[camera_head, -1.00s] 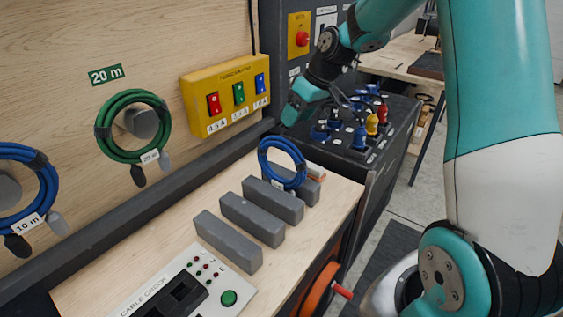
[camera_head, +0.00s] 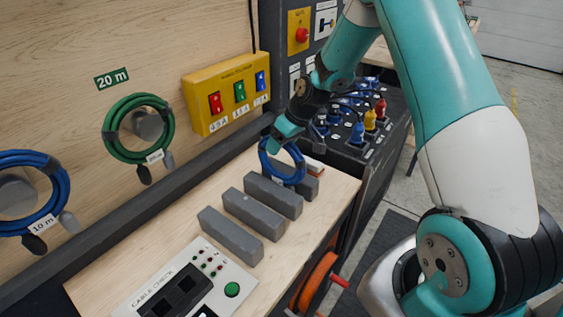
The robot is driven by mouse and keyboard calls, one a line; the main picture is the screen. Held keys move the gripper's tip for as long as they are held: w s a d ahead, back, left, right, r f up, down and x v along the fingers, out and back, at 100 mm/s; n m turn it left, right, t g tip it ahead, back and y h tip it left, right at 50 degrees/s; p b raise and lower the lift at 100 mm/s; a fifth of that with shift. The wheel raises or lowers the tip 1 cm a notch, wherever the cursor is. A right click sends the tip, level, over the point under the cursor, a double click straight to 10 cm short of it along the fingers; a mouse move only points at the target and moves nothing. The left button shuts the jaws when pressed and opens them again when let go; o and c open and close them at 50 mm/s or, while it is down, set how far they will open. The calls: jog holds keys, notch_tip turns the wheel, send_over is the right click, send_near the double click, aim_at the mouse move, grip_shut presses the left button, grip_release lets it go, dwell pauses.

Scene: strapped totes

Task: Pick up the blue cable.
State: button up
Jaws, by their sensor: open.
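A coiled blue cable (camera_head: 298,174) stands upright on the bench, among the grey blocks at its far end. My gripper (camera_head: 280,141) is open at the top of this coil and covers part of its upper edge. I cannot tell whether the coil is between the fingers or whether they touch it. A second blue cable coil (camera_head: 62,184), with a 10 m tag, hangs on a grey peg on the wooden wall at the left, far from my gripper.
A green cable coil (camera_head: 113,151) hangs under the 20 m sign. A yellow switch box (camera_head: 205,122) is on the wall close to my gripper. Several grey blocks (camera_head: 230,235) and the cable check panel (camera_head: 165,290) occupy the bench (camera_head: 325,205). A dark cabinet with coloured plugs (camera_head: 380,145) stands behind.

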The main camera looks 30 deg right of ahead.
grip_shut()
jog(key=shift+r, duration=0.15)
jog(key=shift+w+r, duration=0.1)
jog(key=shift+r, duration=0.05)
jog(key=shift+r, duration=0.2)
notch_tip(320, 180, up, 19)
jog(key=b, duration=0.4)
jog(key=shift+r, duration=0.15)
dwell(0.3)
dwell(0.4)
